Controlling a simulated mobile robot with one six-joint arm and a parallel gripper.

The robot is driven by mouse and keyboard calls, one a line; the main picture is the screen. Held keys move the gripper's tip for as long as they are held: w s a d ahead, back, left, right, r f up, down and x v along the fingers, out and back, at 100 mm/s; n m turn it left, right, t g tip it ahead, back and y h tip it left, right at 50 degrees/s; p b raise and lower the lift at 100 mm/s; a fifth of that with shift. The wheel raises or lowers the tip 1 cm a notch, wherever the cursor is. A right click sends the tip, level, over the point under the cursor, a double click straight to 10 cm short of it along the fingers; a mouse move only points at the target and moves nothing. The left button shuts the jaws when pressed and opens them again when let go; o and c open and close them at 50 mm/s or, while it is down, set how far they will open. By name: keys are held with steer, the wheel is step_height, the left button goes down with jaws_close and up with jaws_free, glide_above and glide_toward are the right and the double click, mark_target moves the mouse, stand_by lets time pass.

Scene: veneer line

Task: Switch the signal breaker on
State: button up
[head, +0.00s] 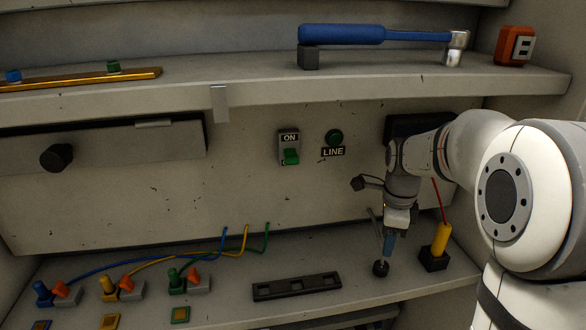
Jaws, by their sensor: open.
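A grey breaker plate (284,140) is on the back panel, with an "ON" label (290,138) at its top. Its green toggle (291,156) sits low, over a lower label that is mostly covered. I see no label that says "signal". To its right is a dark green round lamp (334,137) above a "LINE" label (333,152). My gripper (389,245) points down, well right of and below the breaker, over the lower shelf. It is open. Its fingers look blue, and I see nothing held between them.
A black knob (381,268) is close under my gripper, and a yellow-handled tool (441,238) stands in a black block to the right. A black slotted rail (296,286) and coloured plugs with cables lie left. The upper shelf (400,80) overhangs the panel and holds a blue-handled tool (345,34).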

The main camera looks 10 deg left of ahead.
steer(key=s+r+n, duration=0.1)
steer(key=s+n, duration=0.2)
steer(key=s+r+n, duration=0.1)
steer(key=s+n, duration=0.2)
steer(key=s+r+n+t, duration=0.1)
steer(key=s+n, duration=0.1)
steer(key=s, duration=0.2)
steer(key=shift+d+n, duration=0.3)
steer(key=shift+n, duration=0.1)
steer(key=c, duration=0.6)
steer(key=s+n, duration=0.3)
steer(key=s+f+n+t, duration=0.1)
steer(key=s+n, duration=0.6)
steer(key=shift+s+d+f, duration=0.1)
steer(key=shift+d+f, duration=0.05)
steer(key=shift+d, duration=0.05)
jaws_close()
steer(key=shift+s+f+n, duration=0.2)
steer(key=shift+s+n, duration=0.25)
steer(key=shift+n, duration=0.05)
